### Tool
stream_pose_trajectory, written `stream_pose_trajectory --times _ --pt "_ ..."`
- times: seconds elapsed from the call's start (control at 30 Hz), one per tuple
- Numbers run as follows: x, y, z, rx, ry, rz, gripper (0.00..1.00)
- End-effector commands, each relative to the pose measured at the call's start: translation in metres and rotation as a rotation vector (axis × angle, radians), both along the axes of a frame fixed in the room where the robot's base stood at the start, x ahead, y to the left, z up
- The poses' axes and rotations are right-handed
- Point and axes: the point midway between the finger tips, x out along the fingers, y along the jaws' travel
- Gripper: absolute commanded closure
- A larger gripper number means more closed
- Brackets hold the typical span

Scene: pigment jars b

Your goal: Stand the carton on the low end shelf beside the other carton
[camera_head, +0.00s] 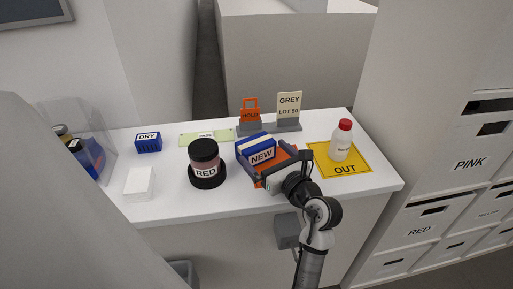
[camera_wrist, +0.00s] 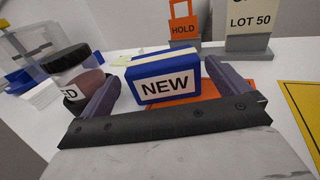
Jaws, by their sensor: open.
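A blue carton (camera_head: 256,149) with a white NEW label and a pale band on top sits upright on an orange tray (camera_head: 290,152). The carton also shows in the wrist view (camera_wrist: 162,80), label toward me. My gripper (camera_head: 269,160) is open, with one purple-grey finger on each side of the carton; in the wrist view the gripper (camera_wrist: 165,78) straddles it. I cannot tell whether the fingers touch it. A second carton and the low end shelf cannot be made out for certain.
A black-lidded RED jar (camera_head: 205,158) stands left of the tray. A red-capped bottle (camera_head: 341,141) stands on the yellow OUT mat (camera_head: 361,167). HOLD (camera_head: 249,115) and GREY LOT 50 (camera_head: 289,106) signs stand behind. A blue DRY box (camera_head: 148,145), white block (camera_head: 139,182) and clear bin (camera_head: 97,128) are left.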

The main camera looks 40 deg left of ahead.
Motion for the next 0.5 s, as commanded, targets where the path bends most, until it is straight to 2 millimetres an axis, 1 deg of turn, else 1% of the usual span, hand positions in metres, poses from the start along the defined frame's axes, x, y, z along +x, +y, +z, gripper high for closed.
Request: stream_pose_trajectory --times 0.03,0.1,0.27,0.5 --pt "0.002 0.007 0.001 0.0 0.0 0.001 0.0" --pt "0.004 0.013 0.001 0.001 0.0 0.002 0.0" --pt "0.007 0.023 0.001 0.001 0.001 0.001 0.0" --pt "0.019 0.056 -0.002 0.001 0.001 0.002 0.0"
